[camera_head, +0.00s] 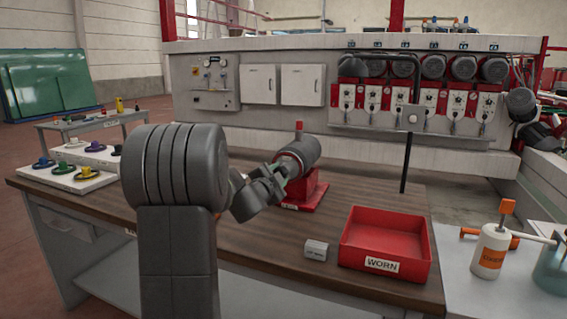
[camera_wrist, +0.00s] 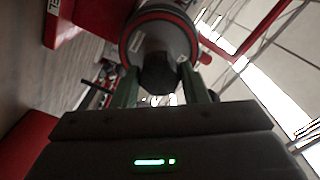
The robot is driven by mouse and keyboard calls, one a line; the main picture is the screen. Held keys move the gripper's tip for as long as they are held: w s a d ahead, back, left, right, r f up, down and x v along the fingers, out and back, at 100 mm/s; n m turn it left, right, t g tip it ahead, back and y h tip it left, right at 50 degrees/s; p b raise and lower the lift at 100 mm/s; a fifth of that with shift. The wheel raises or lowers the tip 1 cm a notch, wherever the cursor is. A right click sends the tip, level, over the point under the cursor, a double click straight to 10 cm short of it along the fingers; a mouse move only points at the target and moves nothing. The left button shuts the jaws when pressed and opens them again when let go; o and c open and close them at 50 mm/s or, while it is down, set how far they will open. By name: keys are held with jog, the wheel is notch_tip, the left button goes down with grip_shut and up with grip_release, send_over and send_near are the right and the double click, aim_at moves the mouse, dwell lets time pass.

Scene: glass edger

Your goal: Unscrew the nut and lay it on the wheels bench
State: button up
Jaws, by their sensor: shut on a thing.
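The nut (camera_wrist: 158,76) is a dark hex piece at the centre of the wrist view, on the end of a grey cylindrical spindle unit (camera_wrist: 160,38) with a red ring. My gripper (camera_wrist: 160,70) has its two green fingers on either side of the nut and is shut on it. In the head view the spindle unit (camera_head: 299,152) sits on a red stand (camera_head: 308,194) on a wooden-topped bench (camera_head: 225,256). My gripper (camera_head: 284,178) reaches its near left end, and the nut is hidden there. Coloured wheels lie on pale boards (camera_head: 62,181) at the bench's left.
A red tray marked WORN (camera_head: 385,265) and a small grey block (camera_head: 316,250) stand at the front right. A black upright post (camera_head: 406,163) rises behind the tray. A white bottle (camera_head: 490,250) stands on the right-hand table. A smaller grey table (camera_head: 75,125) is behind left.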

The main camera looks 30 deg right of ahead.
jog(key=n+p, duration=1.8)
jog(key=n, duration=0.4)
jog(key=shift+s+f+n, duration=0.1)
jog(key=shift+n, duration=0.2)
jog(key=o, duration=0.9)
